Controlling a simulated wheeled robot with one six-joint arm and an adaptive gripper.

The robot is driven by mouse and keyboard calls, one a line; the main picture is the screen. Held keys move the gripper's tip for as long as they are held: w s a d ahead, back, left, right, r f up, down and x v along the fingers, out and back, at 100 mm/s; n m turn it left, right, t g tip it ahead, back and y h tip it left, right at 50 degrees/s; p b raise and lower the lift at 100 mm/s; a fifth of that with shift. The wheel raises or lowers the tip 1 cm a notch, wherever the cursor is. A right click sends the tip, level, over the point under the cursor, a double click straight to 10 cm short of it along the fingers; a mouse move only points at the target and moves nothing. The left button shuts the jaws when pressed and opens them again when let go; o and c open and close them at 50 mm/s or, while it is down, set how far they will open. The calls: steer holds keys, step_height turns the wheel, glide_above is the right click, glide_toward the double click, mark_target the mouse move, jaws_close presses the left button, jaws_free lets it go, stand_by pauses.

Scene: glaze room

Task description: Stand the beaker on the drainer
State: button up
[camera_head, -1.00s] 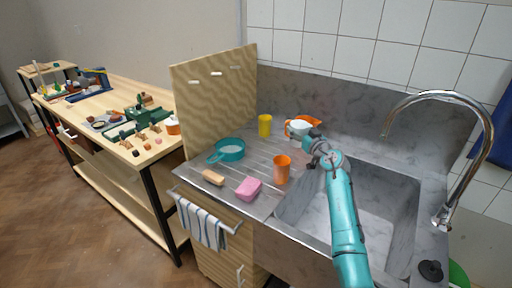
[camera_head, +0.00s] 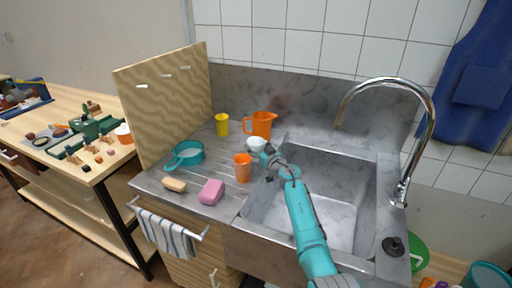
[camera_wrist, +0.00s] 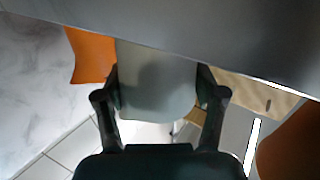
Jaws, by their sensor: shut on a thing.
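My gripper (camera_head: 264,152) is shut on a white beaker (camera_head: 257,144) at the drainer's right side, near the sink. In the wrist view the white beaker (camera_wrist: 155,85) fills the space between my two dark fingers (camera_wrist: 160,98). Its base is partly hidden in the head view, so I cannot tell whether it touches the drainer. The ribbed steel drainer (camera_head: 212,152) lies left of the sink. An orange beaker (camera_head: 242,168) stands upright on it, in front of my gripper. A yellow beaker (camera_head: 222,124) stands upright at its back.
An orange jug (camera_head: 261,124) stands close behind the white beaker. A teal pan (camera_head: 186,155), a tan block (camera_head: 174,185) and a pink sponge (camera_head: 211,191) occupy the drainer's left and front. The sink basin (camera_head: 330,190) with its tall tap (camera_head: 425,110) is at right.

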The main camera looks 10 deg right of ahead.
stand_by(0.3)
steer(key=o, duration=1.1)
steer(key=shift+f, duration=0.1)
steer(key=shift+o, duration=0.2)
